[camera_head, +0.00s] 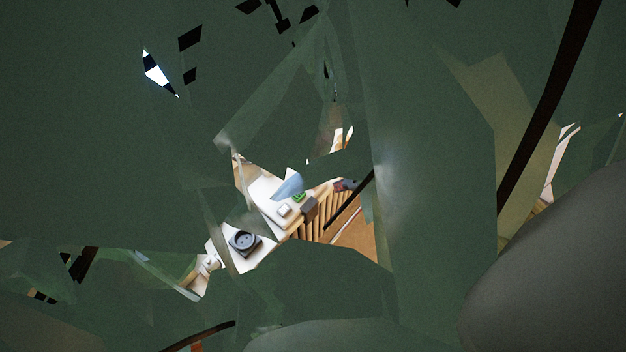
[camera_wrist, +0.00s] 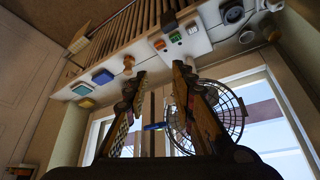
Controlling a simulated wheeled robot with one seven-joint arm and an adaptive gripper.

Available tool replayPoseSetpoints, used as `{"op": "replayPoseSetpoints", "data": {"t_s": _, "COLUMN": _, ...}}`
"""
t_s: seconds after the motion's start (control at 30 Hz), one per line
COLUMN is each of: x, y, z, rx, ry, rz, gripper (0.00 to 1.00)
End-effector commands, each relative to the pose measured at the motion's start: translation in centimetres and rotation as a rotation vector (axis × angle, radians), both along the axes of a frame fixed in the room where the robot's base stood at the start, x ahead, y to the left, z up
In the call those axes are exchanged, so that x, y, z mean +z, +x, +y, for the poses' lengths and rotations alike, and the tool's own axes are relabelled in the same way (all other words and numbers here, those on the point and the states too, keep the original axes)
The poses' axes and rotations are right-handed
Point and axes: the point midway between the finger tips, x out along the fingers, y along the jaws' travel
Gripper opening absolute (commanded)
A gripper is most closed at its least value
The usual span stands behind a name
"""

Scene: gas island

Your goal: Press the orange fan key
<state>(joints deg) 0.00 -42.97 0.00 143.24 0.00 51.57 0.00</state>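In the wrist view a small orange-brown block (camera_wrist: 159,44) sits on the white counter, beside a green key (camera_wrist: 175,37) and a white key (camera_wrist: 192,28). An orange knob-like thing (camera_wrist: 128,62) stands further left. I cannot tell for sure which of these two is the orange fan key. My gripper (camera_wrist: 159,72) is open and empty, its fingers wide apart, with the counter beyond the tips. The tips appear apart from the keys. In the head view the green key (camera_head: 299,197) and white key (camera_head: 284,210) show through a gap; no orange key is clear there.
A round wire fan cage (camera_wrist: 236,118) is behind the right finger, before a bright window. The counter also bears a blue pad (camera_wrist: 103,77), a yellow-and-blue pad (camera_wrist: 82,90) and a dark round burner (camera_head: 243,241). Dark green surfaces (camera_head: 110,180) block most of the head view.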

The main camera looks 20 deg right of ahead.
Motion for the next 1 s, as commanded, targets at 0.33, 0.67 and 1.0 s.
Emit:
{"op": "replayPoseSetpoints", "data": {"t_s": 0.33, "x": 0.00, "y": 0.00, "z": 0.00, "rx": 0.000, "ry": 0.000, "rz": 0.000, "gripper": 0.03}}
{"op": "replayPoseSetpoints", "data": {"t_s": 0.67, "x": 0.00, "y": 0.00, "z": 0.00, "rx": 0.000, "ry": 0.000, "rz": 0.000, "gripper": 0.00}}
{"op": "replayPoseSetpoints", "data": {"t_s": 1.0, "x": 0.00, "y": 0.00, "z": 0.00, "rx": 0.000, "ry": 0.000, "rz": 0.000, "gripper": 0.00}}
